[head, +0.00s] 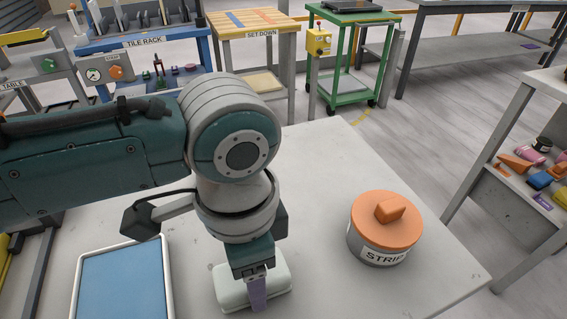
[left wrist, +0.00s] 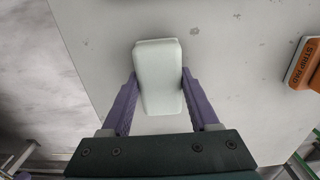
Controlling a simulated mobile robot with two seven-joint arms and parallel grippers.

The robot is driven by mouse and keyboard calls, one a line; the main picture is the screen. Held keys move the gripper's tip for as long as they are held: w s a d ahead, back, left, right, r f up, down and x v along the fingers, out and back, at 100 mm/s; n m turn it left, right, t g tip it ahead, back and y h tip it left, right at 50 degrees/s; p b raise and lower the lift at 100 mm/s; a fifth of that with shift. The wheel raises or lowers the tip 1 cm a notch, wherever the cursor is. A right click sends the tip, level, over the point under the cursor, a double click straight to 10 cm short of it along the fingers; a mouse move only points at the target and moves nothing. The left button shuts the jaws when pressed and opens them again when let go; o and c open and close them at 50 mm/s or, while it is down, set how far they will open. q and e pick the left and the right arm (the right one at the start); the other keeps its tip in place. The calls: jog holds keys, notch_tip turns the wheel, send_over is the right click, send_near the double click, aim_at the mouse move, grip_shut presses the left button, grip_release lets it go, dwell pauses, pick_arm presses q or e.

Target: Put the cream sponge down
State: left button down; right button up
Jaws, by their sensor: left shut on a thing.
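The cream sponge (head: 232,290) is a pale, rounded block at the front middle of the stone slab (head: 320,165). It also shows in the left wrist view (left wrist: 158,65). My left gripper (head: 257,290) points down over it, with one purple finger along its near side. In the left wrist view the two purple fingers of my left gripper (left wrist: 160,78) stand on either side of the sponge and are shut on it. I cannot tell whether its underside touches the slab. My right gripper is in neither view.
A round grey container with an orange top, labelled STRIP (head: 385,228), stands right of the sponge. A blue tray with a white rim (head: 168,285) lies to the left. Between sponge and container the slab is bare. A wooden table labelled SET DOWN (head: 262,35) stands beyond.

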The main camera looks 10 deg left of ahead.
pick_arm(q)
jog(key=shift+f, duration=0.1)
jog(key=shift+c, duration=0.7)
grip_release()
notch_tip(320, 180, up, 12)
jog(key=p, duration=0.3)
jog(key=s+d+f+n+t+h, duration=0.2)
jog(key=s+d+n+h, duration=0.1)
jog(key=s+d, duration=0.15)
jog(key=s+a+n+t+y, duration=0.1)
jog(key=s+a+n, duration=0.5)
jog(key=a, duration=0.8)
jog(key=shift+s+t+y, duration=0.4)
jog(key=shift+s+y, duration=0.4)
jog(key=shift+s, duration=0.05)
